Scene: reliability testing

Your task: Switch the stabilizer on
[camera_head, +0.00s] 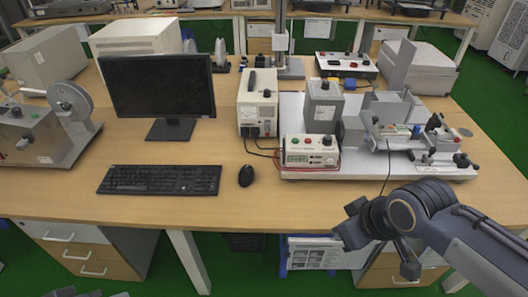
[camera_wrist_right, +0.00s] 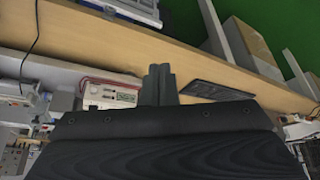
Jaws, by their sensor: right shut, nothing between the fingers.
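A cream upright box with a dial gauge and sockets on its front (camera_head: 257,103), which looks like the stabilizer, stands mid-table right of the monitor. No switch state can be read at this size. A cream meter with a red and a green knob (camera_head: 311,151) stands in front of it to the right; it also shows in the right wrist view (camera_wrist_right: 109,96). My right gripper (camera_head: 346,236) is in front of the table's near edge, apart from both boxes. Its fingers (camera_wrist_right: 159,84) are together and empty. My left gripper is not in view.
A monitor (camera_head: 160,88), keyboard (camera_head: 160,180) and mouse (camera_head: 246,176) occupy the table's left middle. A white test platform (camera_head: 330,172) with a grey motor-like box (camera_head: 323,104) lies to the right. Cables run near the meter. The front strip of table is clear.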

